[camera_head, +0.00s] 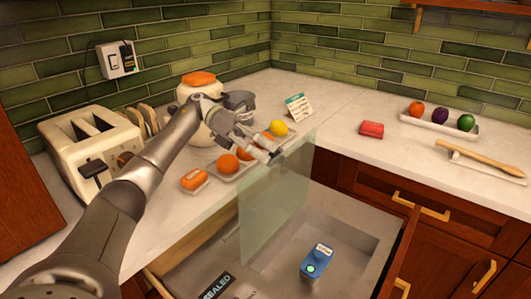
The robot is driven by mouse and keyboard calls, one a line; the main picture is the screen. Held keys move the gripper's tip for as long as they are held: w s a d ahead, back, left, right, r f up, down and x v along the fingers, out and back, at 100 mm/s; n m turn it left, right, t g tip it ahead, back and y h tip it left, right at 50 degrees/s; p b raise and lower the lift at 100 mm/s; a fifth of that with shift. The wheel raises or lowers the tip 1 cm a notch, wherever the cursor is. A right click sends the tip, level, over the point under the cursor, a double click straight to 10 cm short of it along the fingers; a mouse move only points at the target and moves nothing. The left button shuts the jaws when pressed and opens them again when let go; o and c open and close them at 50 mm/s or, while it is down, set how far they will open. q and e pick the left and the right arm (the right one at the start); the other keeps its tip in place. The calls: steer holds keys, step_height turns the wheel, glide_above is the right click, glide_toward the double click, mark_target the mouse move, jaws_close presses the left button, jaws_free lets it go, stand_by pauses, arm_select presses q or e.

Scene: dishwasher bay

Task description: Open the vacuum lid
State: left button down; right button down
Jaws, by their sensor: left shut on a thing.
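The vacuum lid (277,212) is a clear, greenish glass panel. It stands raised, nearly upright, over the open vacuum drawer (352,218) below the counter. My left gripper (272,152) reaches over the counter from the left and is shut on the lid at its top edge. The exact contact is partly hidden by the fingers. A small blue box (316,262) with a lit green button and a white label lies in the drawer. A dark label reading "SEALED" (216,286) shows at the lower edge. My right gripper is not in view.
A red box (372,129) and a fruit tray (440,128) lie on the right counter, which has free room.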

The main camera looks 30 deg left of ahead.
arm_select(q)
steer(key=shift+s+f, duration=0.1)
steer(key=shift+f, duration=0.5)
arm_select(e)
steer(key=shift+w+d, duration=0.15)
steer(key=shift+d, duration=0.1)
arm_select(q)
steer(key=c, duration=1.5)
jaws_free()
steer(key=o, duration=0.4)
steer(key=shift+a, duration=0.2)
steer(key=shift+r, duration=0.1)
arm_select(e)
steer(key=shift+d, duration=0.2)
arm_select(q)
steer(key=shift+d+r, duration=0.1)
step_height(320, 180, up, 10)
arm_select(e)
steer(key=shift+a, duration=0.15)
